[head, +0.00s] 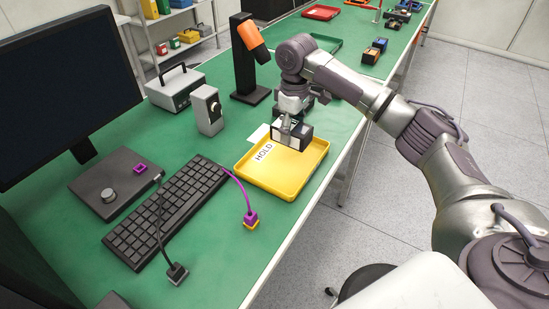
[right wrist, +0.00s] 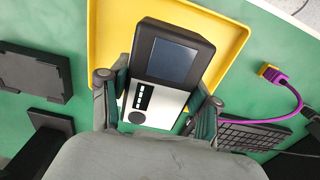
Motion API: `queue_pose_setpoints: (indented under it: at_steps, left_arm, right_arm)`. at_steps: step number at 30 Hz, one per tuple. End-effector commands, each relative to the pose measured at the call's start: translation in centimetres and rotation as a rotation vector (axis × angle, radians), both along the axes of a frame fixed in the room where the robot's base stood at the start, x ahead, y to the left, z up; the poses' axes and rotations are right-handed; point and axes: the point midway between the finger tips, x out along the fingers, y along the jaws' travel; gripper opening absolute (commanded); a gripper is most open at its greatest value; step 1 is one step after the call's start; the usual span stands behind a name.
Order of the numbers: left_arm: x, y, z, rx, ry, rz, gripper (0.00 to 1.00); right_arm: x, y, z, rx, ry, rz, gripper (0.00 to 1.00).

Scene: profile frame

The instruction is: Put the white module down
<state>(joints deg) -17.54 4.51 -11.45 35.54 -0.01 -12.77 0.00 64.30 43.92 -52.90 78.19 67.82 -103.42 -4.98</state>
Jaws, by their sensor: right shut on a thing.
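The white module (right wrist: 153,103) has a white panel with a dark screen and dark casing. My right gripper (right wrist: 158,104) is shut on it, one finger on each side. In the head view the module (head: 293,139) is over the back part of the yellow tray marked HOLD (head: 281,189), below my right gripper (head: 292,124). The tray's rim also shows in the right wrist view (right wrist: 101,30). I cannot tell whether the module touches the tray floor. The front of the tray is empty. My left gripper is not in view.
A black keyboard (head: 166,212) and a purple cable (head: 239,187) lie left of the tray. A grey box with a knob (head: 207,110) and a black stand with an orange head (head: 245,65) are behind it. The table's edge runs close along the right.

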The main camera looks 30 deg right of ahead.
Motion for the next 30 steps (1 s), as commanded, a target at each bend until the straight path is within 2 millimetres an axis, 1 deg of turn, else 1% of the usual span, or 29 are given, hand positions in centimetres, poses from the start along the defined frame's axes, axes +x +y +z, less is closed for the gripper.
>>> queue_pose_setpoints:
  at_steps: [1, 4, 6, 10, 13, 15, 21, 24, 30]
  left_arm:
    - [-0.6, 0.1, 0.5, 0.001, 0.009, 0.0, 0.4]
    - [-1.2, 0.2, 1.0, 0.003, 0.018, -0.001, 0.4]
    - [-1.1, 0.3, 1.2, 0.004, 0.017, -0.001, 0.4]
    - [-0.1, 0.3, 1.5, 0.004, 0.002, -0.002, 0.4]
    - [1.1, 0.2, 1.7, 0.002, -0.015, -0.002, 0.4]
    - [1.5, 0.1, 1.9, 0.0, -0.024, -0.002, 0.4]
    - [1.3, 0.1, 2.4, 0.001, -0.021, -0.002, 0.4]
    - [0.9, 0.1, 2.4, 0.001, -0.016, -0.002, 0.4]
    - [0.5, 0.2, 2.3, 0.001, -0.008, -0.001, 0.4]
  right_arm:
    - [-0.4, 1.2, -0.5, -0.002, 0.003, 0.006, 0.19]
    - [-1.0, 3.3, -1.8, -0.001, 0.003, 0.005, 0.19]
    - [-1.4, 4.6, -2.6, 0.001, 0.001, 0.003, 0.19]
    - [-1.8, 6.0, -3.6, 0.0, -0.001, 0.0, 0.19]
    - [-1.9, 6.4, -4.1, -0.001, -0.001, -0.001, 0.19]
    - [-2.0, 6.5, -4.8, -0.001, 0.002, -0.002, 0.19]
    - [-2.0, 6.4, -7.6, -0.001, 0.0, -0.002, 0.19]
    - [-1.9, 6.4, -8.0, -0.001, -0.002, -0.002, 0.19]
    - [-1.9, 6.4, -8.0, -0.001, -0.002, -0.001, 0.19]
